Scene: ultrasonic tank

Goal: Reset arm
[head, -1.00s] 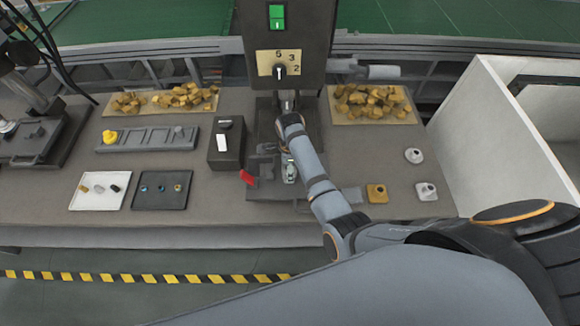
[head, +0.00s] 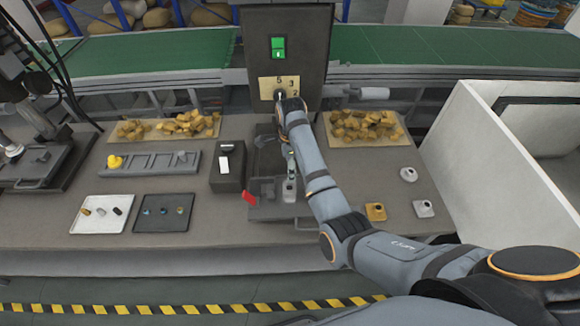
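My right arm comes in from the lower right in the head view and reaches up to the machine column (head: 262,55). Its wrist covers the lower edge of the dial plate (head: 270,86). The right gripper's fingers do not show clearly, so I cannot tell if they are open or shut. Below the wrist, a small grey metallic piece (head: 289,189) stands upright on the dark fixture, beside a red handle (head: 249,197). My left gripper is not in view.
A black box (head: 228,165), a grey rack (head: 147,163), a white tray (head: 96,224) and a dark tray (head: 160,222) lie to the left. Mats with brown pieces flank the column. Small fittings (head: 375,212) and a white-walled enclosure (head: 500,160) stand on the right.

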